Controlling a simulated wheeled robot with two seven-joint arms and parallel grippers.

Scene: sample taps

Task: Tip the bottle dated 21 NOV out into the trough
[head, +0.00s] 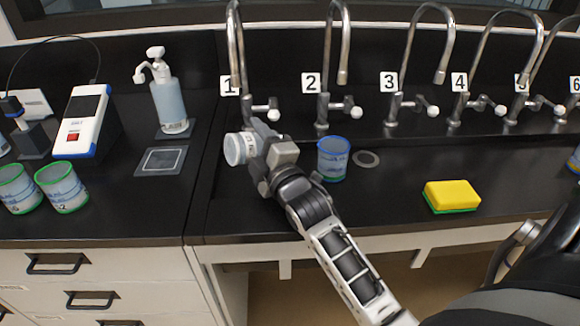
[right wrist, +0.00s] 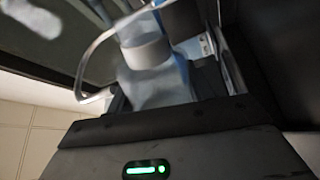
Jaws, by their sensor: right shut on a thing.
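My right gripper (head: 262,146) is shut on a white, pale-labelled bottle (head: 240,148) near the tap marked 1. The bottle lies tipped well over on its side, one round end toward the left. Its label is too small and turned to read as a date. The bottle is above the left end of the black trough (head: 235,205). I cannot tell whether anything runs out of it. The right wrist view shows a pale, translucent bottle shape with a white collar (right wrist: 147,50) beyond the gripper body; I cannot tell whether it is the held bottle. My left gripper is not in view.
A blue-rimmed container (head: 333,160) stands right of the gripper, beside a grey ring (head: 366,159). A yellow sponge (head: 452,195) lies farther right. Left are a pump dispenser (head: 168,100), a white meter (head: 82,120) and green-rimmed containers (head: 62,188). Numbered taps (head: 326,110) line the back.

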